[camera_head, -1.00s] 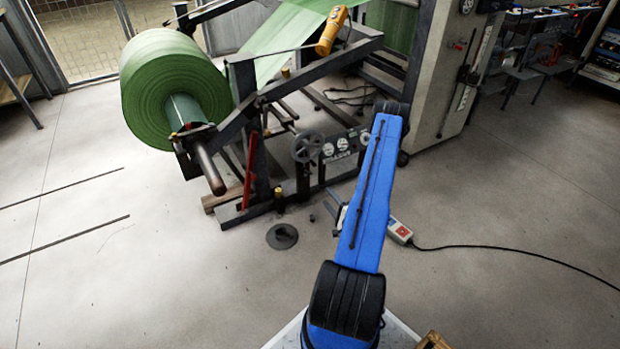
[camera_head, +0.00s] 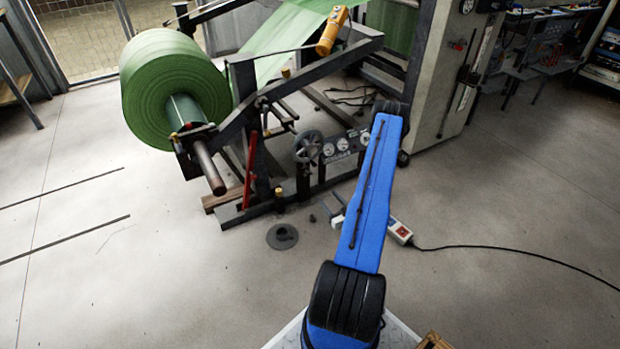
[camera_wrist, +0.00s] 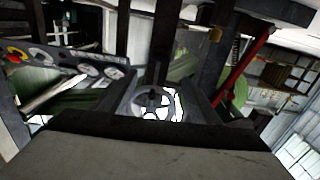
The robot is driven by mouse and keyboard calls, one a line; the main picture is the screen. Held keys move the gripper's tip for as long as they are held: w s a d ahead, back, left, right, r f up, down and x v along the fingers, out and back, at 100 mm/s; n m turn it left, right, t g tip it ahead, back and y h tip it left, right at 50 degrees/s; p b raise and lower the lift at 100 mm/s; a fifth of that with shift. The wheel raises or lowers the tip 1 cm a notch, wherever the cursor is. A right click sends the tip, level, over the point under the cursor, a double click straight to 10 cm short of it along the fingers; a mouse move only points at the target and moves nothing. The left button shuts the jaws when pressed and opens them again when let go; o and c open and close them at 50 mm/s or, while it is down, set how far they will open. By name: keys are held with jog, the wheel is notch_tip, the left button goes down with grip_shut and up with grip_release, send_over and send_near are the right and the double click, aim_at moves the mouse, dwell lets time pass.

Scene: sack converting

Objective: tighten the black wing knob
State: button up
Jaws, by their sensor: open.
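I cannot pick out the black wing knob for certain in either view. A dark spoked handwheel (camera_head: 308,147) stands at the front of the machine beside the gauge panel. It also shows in the middle of the wrist view (camera_wrist: 153,101), where something small and dark at its hub is too small to tell. My gripper (camera_wrist: 158,90) is open, with dark fingers on either side of the wheel in that picture and nothing seen between them.
A gauge panel (camera_head: 343,146) is right of the handwheel and a red lever (camera_head: 250,170) left of it. A green roll (camera_head: 165,90) sits at the upper left.

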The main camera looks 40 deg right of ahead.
jog(key=n, duration=0.1)
send_near(309, 175)
jog(key=x, duration=0.9)
jog(key=shift+w+f, duration=0.1)
jog(key=shift+f, duration=0.05)
jog(key=c, duration=1.1)
